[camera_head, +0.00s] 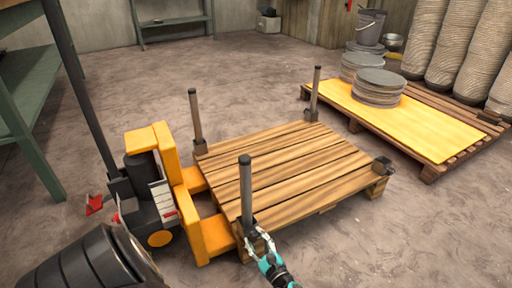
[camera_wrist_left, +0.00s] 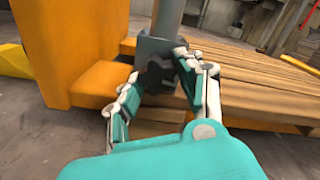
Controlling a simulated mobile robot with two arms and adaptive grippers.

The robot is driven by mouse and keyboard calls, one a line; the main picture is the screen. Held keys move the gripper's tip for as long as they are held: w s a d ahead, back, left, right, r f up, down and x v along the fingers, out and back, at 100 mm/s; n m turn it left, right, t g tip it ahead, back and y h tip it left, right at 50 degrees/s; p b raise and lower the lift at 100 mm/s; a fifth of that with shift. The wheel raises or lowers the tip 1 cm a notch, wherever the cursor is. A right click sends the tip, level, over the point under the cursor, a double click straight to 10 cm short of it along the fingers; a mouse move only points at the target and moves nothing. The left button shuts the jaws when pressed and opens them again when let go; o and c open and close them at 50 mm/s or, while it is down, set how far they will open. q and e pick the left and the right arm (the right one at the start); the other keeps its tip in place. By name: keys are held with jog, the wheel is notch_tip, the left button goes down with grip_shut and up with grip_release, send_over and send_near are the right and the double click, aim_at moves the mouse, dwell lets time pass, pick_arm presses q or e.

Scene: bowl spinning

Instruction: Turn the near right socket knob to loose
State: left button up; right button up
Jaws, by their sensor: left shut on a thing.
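The wooden pallet (camera_head: 285,170) has a grey post (camera_head: 246,185) upright at its corner nearest me. A dark socket (camera_head: 246,226) holds the foot of this post; in the left wrist view the socket (camera_wrist_left: 157,47) is close ahead. My left gripper (camera_head: 258,240) is at this socket, low on its near side. In the left wrist view my left gripper (camera_wrist_left: 156,80) has its two fingers shut on a dark socket knob (camera_wrist_left: 155,77). The fingers partly hide the knob, and its turn setting cannot be read. My right gripper is not in view.
A yellow pallet jack (camera_head: 160,195) stands at the pallet's left. Two more posts (camera_head: 195,118) (camera_head: 315,90) stand at the far corners, and an empty socket (camera_head: 382,166) is at the right corner. A second pallet (camera_head: 430,170) with stacked discs (camera_head: 378,88) is behind.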

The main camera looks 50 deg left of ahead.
pick_arm(q)
jog(key=o, duration=1.2)
jog(key=shift+r, duration=0.1)
notch_tip(320, 180, up, 10)
jog(key=shift+f, duration=0.1)
jog(key=shift+w, duration=0.1)
